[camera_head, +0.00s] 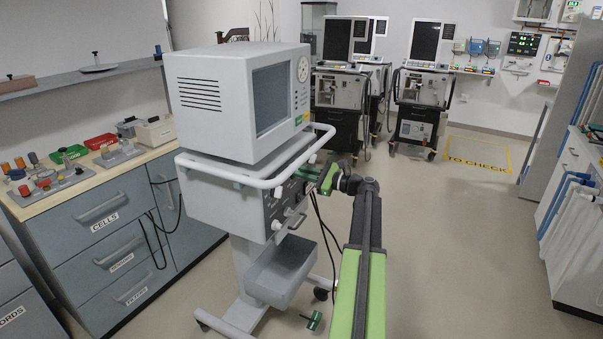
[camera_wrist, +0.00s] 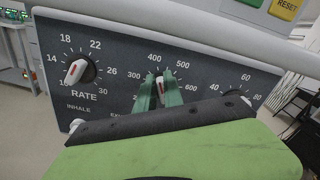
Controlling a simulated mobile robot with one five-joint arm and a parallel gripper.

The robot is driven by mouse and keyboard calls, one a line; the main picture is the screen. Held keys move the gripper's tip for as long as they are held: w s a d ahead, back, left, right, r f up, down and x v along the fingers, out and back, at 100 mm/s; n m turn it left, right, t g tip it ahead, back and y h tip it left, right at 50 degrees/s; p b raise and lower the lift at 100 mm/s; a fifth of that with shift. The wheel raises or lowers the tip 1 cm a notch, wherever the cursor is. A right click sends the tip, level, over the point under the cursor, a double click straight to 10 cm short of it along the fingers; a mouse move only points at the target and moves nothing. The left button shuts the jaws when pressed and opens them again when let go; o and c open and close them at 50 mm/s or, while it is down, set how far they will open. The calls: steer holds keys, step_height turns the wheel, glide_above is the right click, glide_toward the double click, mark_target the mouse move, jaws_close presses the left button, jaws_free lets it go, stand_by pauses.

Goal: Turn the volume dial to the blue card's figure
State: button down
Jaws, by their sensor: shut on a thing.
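The ventilator's dark control panel (camera_wrist: 115,75) fills much of the wrist view. Its middle dial (camera_wrist: 160,87) has a scale showing 300, 400, 500 and 600. My gripper (camera_wrist: 159,92) is shut on this dial, with a green finger on each side of the white knob. The knob's red mark points roughly up, near 400; I cannot tell the exact reading. The dial's label is hidden by my gripper. In the head view my gripper (camera_head: 328,178) is at the panel's right part. I see no blue card in either view.
The RATE dial (camera_wrist: 79,71) is left of the held dial, and a 40-to-80 dial (camera_wrist: 236,95) is partly hidden at right. A white rail (camera_wrist: 190,35) runs above the panel. The ventilator (camera_head: 235,105) stands beside a drawer counter (camera_head: 100,240). Floor at right (camera_head: 470,230) is clear.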

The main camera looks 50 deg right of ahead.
steer(key=c, duration=1.5)
jaws_free()
steer(key=shift+o, duration=0.2)
steer(key=v, duration=1.7)
steer(key=shift+s, duration=0.2)
